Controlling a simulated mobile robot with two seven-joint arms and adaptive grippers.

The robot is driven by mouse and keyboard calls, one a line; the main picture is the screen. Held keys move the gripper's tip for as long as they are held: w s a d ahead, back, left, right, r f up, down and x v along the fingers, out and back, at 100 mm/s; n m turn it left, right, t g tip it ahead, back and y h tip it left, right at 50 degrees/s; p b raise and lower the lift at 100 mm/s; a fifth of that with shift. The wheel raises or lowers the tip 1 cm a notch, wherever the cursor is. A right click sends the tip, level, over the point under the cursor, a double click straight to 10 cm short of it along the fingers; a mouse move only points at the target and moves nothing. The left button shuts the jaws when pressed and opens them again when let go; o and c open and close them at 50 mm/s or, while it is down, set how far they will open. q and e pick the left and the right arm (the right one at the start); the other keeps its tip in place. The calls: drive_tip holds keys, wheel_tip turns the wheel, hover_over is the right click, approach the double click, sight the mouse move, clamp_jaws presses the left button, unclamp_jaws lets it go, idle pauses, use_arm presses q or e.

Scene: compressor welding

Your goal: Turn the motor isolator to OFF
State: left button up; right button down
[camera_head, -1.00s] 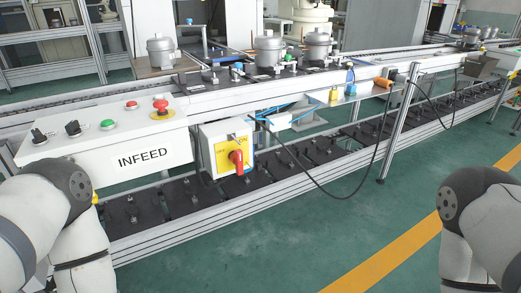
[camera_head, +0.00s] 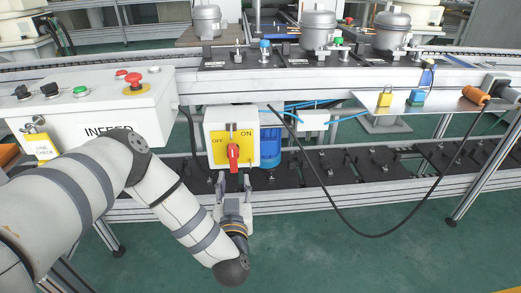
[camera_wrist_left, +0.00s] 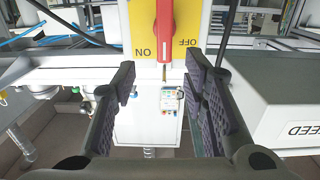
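The motor isolator is a white box (camera_head: 244,118) with a yellow plate (camera_head: 217,154) marked OFF at left and ON at upper right. Its red handle (camera_head: 233,157) stands roughly vertical on the plate. My left gripper (camera_head: 234,182) is just below the handle, open and empty, fingers pointing up toward the box. In the left wrist view, which is upside down, the red handle (camera_wrist_left: 165,22) lies ahead of the gap between the open fingers (camera_wrist_left: 160,75). The fingers do not appear to touch it. My right gripper is out of view.
The white INFEED panel (camera_head: 100,108) with buttons and knobs stands to the left. A conveyor with compressors (camera_head: 318,28) runs behind. A shelf (camera_head: 455,99) at right holds padlocks (camera_head: 384,97). A black cable (camera_head: 335,208) hangs right of the isolator.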

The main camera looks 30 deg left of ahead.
sight(232, 154)
use_arm(q)
drive_tip(key=shift+y, duration=0.4)
drive_tip(key=b+x, duration=0.1)
drive_tip(key=x, duration=1)
drive_tip(key=shift+w+a, duration=0.2)
drive_tip(key=shift+a, duration=0.2)
drive_tip(key=shift+w+a+r, duration=0.2)
drive_tip(key=shift+w, duration=0.2)
clamp_jaws()
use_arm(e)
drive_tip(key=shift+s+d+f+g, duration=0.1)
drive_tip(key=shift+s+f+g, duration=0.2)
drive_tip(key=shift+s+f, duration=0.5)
